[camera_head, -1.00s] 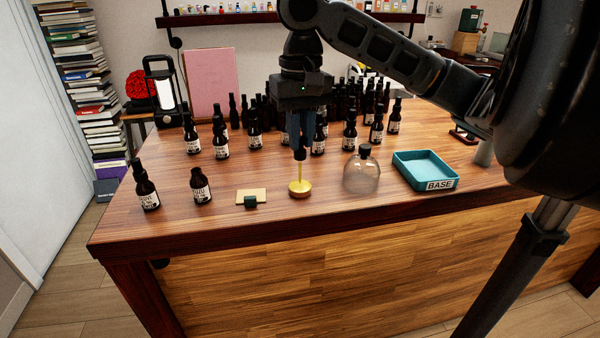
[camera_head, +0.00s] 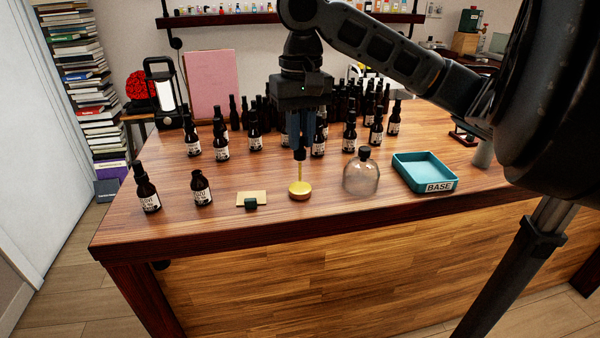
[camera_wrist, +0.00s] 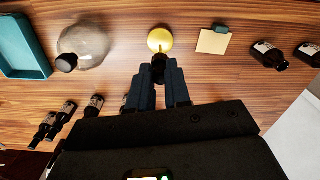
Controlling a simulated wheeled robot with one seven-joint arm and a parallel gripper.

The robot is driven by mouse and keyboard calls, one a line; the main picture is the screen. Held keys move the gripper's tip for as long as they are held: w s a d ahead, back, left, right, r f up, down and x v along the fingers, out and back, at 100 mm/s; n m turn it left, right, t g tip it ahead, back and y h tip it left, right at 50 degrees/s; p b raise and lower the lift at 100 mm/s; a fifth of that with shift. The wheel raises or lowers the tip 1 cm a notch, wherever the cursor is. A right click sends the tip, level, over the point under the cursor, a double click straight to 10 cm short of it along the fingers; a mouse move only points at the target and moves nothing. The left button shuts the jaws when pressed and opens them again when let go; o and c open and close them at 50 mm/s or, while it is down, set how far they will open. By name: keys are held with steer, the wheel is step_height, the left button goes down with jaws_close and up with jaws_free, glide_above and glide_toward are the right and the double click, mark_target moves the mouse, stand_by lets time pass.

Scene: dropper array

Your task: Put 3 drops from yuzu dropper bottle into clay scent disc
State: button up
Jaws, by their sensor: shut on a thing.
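My gripper (camera_head: 300,148) is shut on the black top of a dropper (camera_head: 300,154). The dropper hangs upright, and its thin yellow pipette points down over the small round clay scent disc (camera_head: 300,192). The disc is yellow on top. In the wrist view the disc (camera_wrist: 160,37) lies just beyond the dropper (camera_wrist: 159,66). I cannot tell whether the tip touches it. The yuzu dropper bottle (camera_head: 201,189), dark with a white label, stands without its top to the left. It also shows in the wrist view (camera_wrist: 268,53).
A capped dark bottle (camera_head: 147,189) stands at the far left. A tan card with a dark clip (camera_head: 251,199) lies left of the disc. A round glass flask (camera_head: 361,178) and a teal BASE tray (camera_head: 425,172) are to the right. Several dark bottles stand behind.

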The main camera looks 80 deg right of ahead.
steer(key=shift+r+p, duration=1.75)
steer(key=shift+r, duration=0.05)
